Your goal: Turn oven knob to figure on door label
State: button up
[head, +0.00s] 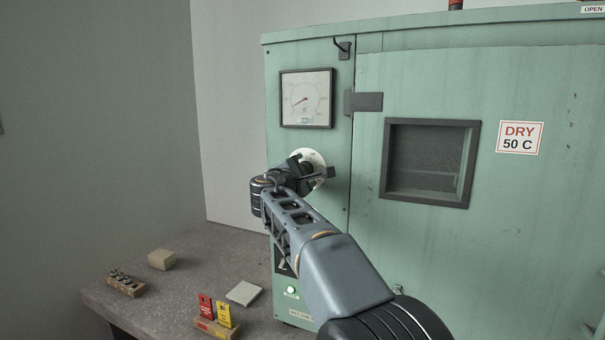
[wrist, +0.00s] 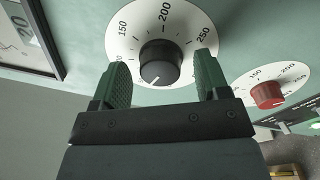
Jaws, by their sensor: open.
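The door label (head: 520,137) reads DRY 50 C in the head view. In the wrist view a black knob (wrist: 160,62) sits on a white dial (wrist: 122,38) marked 150, 200 and 250 on its visible part. A white mark on the knob points down and left; the figure there is hidden behind my gripper. My gripper (wrist: 162,66) is open, with one green-padded finger on each side of the knob, and gaps show between pads and knob. In the head view the dial (head: 310,156) is partly covered by my gripper (head: 318,173).
A second dial with a red knob (wrist: 267,94) is close to the right in the wrist view. A square gauge (head: 306,98) is above the dial. The oven door has a dark window (head: 430,162).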

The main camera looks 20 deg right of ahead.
jog(key=b+v, duration=0.2)
jog(key=v, duration=1.1)
jog(key=shift+s+f, duration=0.1)
jog(key=shift+s, duration=0.05)
